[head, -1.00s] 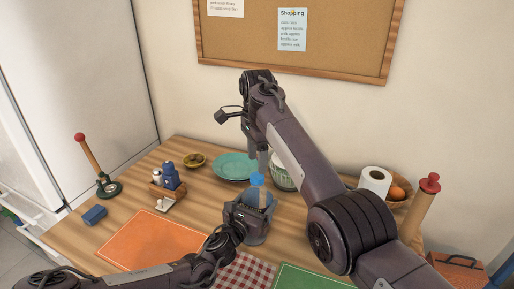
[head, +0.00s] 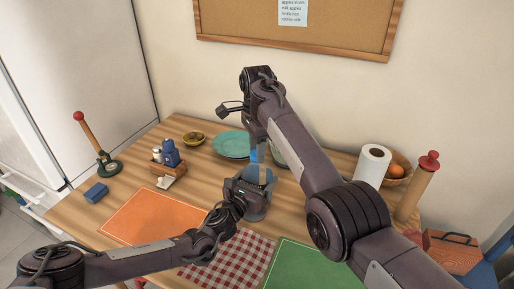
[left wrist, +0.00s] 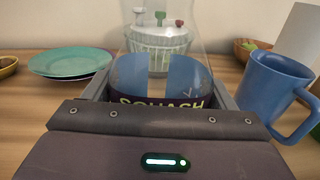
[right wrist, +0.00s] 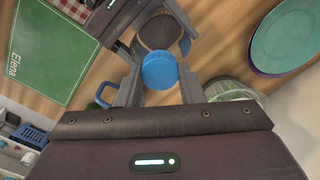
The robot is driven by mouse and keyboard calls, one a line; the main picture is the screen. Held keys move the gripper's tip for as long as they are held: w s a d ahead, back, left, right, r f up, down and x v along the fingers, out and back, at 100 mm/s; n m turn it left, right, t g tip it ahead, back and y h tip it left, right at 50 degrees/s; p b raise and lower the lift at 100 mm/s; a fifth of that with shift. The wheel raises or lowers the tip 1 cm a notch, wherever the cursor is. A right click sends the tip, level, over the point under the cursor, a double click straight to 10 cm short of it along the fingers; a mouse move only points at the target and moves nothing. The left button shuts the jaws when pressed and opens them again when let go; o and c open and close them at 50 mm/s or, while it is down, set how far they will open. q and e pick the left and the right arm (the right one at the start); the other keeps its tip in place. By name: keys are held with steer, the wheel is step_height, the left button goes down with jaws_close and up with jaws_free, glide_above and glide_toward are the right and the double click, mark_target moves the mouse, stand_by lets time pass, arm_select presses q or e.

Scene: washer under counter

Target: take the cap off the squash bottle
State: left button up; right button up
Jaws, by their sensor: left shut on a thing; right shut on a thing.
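The squash bottle (left wrist: 160,101) stands upright on the table, clear at the top, with a dark label reading "SQUASH". My left gripper (head: 252,190) is shut around its body; the fingers show on both sides of it in the left wrist view. The blue cap (right wrist: 159,70) sits at the bottle's top, above the body (right wrist: 160,32) in the right wrist view. My right gripper (right wrist: 160,85) comes from above and is shut on the cap, one finger on each side. I cannot tell whether the cap is loose from the neck. In the head view the right arm partly hides the cap.
A blue mug (left wrist: 275,88) stands close to the bottle. Behind are a salad spinner (left wrist: 158,38) and green plates (head: 231,144). Orange (head: 152,217) and green (head: 305,268) mats lie clear in front.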

steer(key=n, duration=0.6)
steer(key=shift+c, duration=0.4)
steer(key=n, duration=0.7)
steer(key=shift+r, duration=0.1)
steer(key=o, duration=1.1)
steer(key=shift+r, duration=2.35)
steer(key=shift+c, duration=0.5)
step_height(320, 180, up, 3)
steer(key=m, duration=0.3)
steer(key=shift+m, duration=0.4)
steer(key=shift+f, duration=3.9)
